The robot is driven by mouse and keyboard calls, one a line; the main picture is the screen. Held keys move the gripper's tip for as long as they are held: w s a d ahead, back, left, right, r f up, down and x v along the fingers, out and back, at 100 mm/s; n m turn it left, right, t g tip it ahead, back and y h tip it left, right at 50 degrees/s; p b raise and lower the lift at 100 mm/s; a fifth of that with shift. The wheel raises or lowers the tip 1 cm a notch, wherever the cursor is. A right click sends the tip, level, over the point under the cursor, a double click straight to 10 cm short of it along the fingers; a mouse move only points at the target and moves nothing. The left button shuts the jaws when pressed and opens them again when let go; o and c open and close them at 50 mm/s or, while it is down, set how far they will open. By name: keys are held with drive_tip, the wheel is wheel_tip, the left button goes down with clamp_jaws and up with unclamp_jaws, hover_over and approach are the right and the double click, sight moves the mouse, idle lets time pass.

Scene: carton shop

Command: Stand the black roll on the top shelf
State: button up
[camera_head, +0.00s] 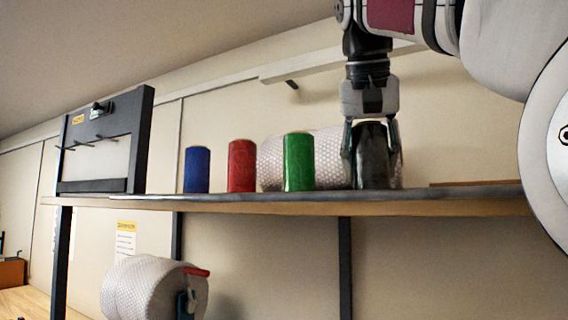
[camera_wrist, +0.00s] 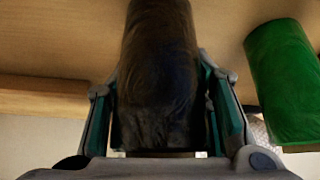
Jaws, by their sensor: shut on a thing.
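The black roll (camera_head: 372,160) is upright at the top shelf (camera_head: 300,203), to the right of the green roll. My gripper (camera_head: 371,128) points down from above and is shut on the upper part of the black roll, a finger on either side. The roll's base appears at the shelf surface, but I cannot tell whether it touches. In the wrist view the black roll (camera_wrist: 158,75) fills the space between the two fingers (camera_wrist: 168,110).
A green roll (camera_head: 299,162), a red roll (camera_head: 241,165) and a blue roll (camera_head: 197,169) stand in a row to the left. Bubble wrap (camera_head: 270,163) lies behind them. A dark-framed rack (camera_head: 142,140) stands at the left end. The shelf right of the black roll looks mostly clear.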

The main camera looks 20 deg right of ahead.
sight(369, 122)
drive_tip(key=o, duration=1.3)
drive_tip(key=shift+o, duration=0.2)
drive_tip(key=shift+r, duration=0.1)
drive_tip(key=shift+p+v, duration=1.3)
drive_tip(key=shift+v, duration=2.45)
